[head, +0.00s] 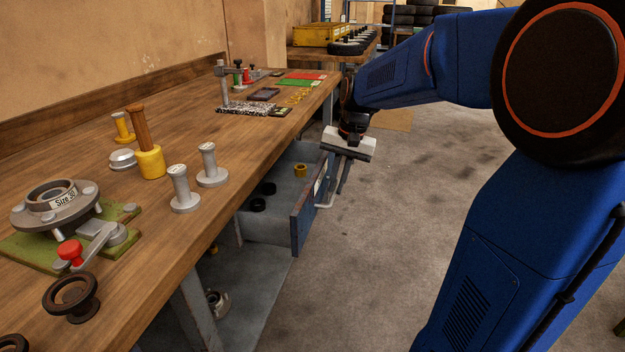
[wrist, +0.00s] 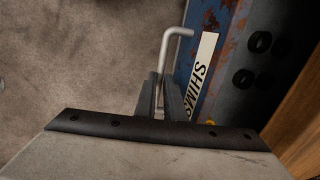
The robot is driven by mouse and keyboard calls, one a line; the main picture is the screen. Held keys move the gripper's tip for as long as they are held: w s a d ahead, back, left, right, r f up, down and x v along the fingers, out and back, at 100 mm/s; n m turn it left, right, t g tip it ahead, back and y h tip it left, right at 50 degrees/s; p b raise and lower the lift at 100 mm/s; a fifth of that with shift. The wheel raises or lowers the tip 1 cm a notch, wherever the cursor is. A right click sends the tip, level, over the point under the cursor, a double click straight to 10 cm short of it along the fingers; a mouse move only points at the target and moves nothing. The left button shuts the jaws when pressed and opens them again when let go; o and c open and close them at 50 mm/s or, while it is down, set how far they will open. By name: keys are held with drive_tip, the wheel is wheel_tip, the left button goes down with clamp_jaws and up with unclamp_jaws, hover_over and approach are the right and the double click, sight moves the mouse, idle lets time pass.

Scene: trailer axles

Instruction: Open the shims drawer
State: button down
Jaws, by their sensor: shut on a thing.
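The shims drawer (head: 300,216) stands pulled out from under the workbench, and its inside shows. Its blue, rust-worn front carries a white label reading SHIMS (wrist: 203,72) in the wrist view. A bent grey bar handle (wrist: 179,32) sticks out from that front; it also shows in the head view (head: 325,205). My gripper (head: 343,175) is in front of the drawer, with its two fingers shut on the handle. In the wrist view the fingers (wrist: 160,95) lie on both sides of the bar. Part of the handle is hidden between them.
The wooden workbench (head: 150,215) above bears metal posts, a round fixture labelled Size 30 (head: 55,205) and small parts. The concrete floor (head: 400,260) in front of the drawer is clear.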

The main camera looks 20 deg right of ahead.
drive_tip(key=s+d, duration=0.9)
drive_tip(key=d, duration=0.3)
drive_tip(key=shift+d, duration=0.35)
drive_tip(key=c, duration=1.8)
unclamp_jaws()
drive_tip(key=shift+c, duration=0.2)
wheel_tip(320, 180, up, 17)
drive_tip(key=s+d, duration=0.2)
drive_tip(key=shift+d, duration=0.3)
